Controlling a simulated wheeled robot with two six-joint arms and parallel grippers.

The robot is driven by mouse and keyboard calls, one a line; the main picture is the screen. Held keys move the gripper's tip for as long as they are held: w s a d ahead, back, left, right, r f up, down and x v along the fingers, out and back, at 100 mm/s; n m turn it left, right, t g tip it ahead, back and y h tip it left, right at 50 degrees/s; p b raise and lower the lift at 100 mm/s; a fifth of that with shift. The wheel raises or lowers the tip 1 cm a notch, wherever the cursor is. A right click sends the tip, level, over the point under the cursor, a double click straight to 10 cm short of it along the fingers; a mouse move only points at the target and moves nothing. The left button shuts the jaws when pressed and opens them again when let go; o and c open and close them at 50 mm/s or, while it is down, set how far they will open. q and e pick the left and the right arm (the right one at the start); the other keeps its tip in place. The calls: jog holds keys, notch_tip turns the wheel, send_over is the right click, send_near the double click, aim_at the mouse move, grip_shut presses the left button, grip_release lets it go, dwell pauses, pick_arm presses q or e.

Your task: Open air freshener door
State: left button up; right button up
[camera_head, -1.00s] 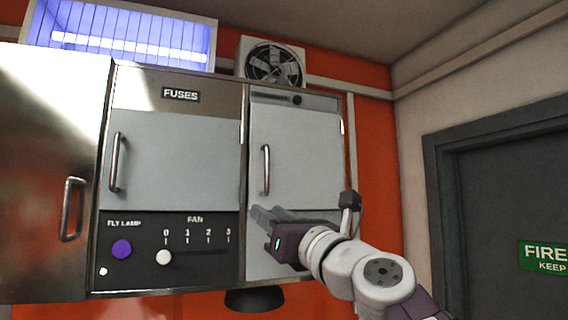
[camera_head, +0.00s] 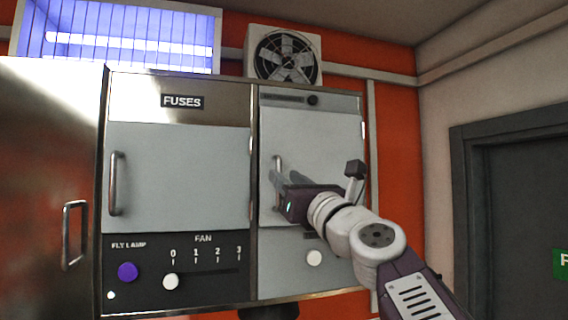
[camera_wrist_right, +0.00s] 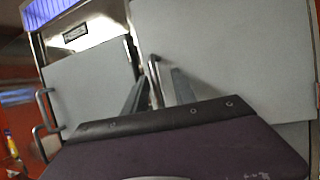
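The air freshener door is most likely the grey right-hand cabinet door (camera_head: 325,135), under a small dark vent strip; it looks shut. Its upright metal handle (camera_head: 278,165) is near the door's left edge, its lower part hidden by my gripper. My right gripper (camera_head: 275,182) is at the handle, coming from the lower right. In the right wrist view the door (camera_wrist_right: 235,55) fills the right side. The handle (camera_wrist_right: 155,80) appears between the two spread fingers of my right gripper (camera_wrist_right: 158,92). I cannot tell whether they touch it. My left gripper is not in view.
The fuses door (camera_head: 180,180) with its own handle is just left, above a panel with a purple button (camera_head: 128,271) and fan slider (camera_head: 171,281). A steel cabinet (camera_head: 45,180) stands far left. A fan (camera_head: 287,56) is above.

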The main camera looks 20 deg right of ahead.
jog(key=shift+w+a+r, duration=0.25)
jog(key=shift+a+r, duration=0.15)
jog(key=shift+r, duration=0.1)
jog(key=shift+w+a, duration=0.1)
jog(key=shift+w, duration=0.2)
grip_shut()
jog(key=shift+r, duration=0.1)
dwell(0.8)
